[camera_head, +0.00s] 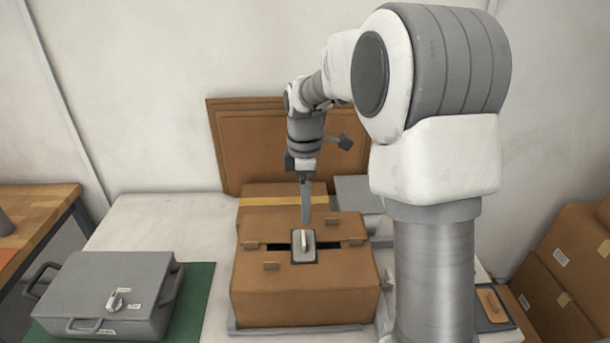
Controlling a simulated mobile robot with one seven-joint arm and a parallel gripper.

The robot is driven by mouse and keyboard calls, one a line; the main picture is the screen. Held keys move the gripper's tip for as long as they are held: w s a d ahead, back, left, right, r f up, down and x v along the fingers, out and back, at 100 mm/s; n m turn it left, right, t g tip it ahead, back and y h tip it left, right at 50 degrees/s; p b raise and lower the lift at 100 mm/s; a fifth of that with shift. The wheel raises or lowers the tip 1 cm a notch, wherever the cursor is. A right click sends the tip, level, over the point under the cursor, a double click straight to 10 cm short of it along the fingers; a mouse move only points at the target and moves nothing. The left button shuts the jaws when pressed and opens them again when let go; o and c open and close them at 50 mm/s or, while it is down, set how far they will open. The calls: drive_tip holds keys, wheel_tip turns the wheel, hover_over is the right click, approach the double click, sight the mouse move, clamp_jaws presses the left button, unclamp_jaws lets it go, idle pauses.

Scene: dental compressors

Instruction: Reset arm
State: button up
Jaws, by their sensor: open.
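My gripper (305,205) hangs pointing down from my arm, above the middle of a brown cardboard box (305,298). Its fingers show nearly edge-on, and I see nothing held between them. Just below the fingertips, a small grey part with a light handle (303,247) sits at the dark slot in the top of the box. I cannot tell whether the fingertips touch it.
A grey case (105,290) with handles lies on a green mat (198,300) at the left. Flat cardboard (225,135) leans on the back wall. Brown boxes (560,280) stand at the right. The white table (150,225) is clear at back left.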

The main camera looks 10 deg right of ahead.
drive_tip(key=s+r+m+t, duration=0.1)
drive_tip(key=s+r+m, duration=0.4)
drive_tip(key=r, duration=0.6)
drive_tip(key=s+m+t, duration=0.4)
drive_tip(key=s+m, duration=0.6)
drive_tip(key=s, duration=1)
drive_tip(key=shift+s+a+f+m+t, duration=0.15)
drive_tip(key=shift+f+m+t, duration=0.15)
drive_tip(key=shift+f+m, duration=0.1)
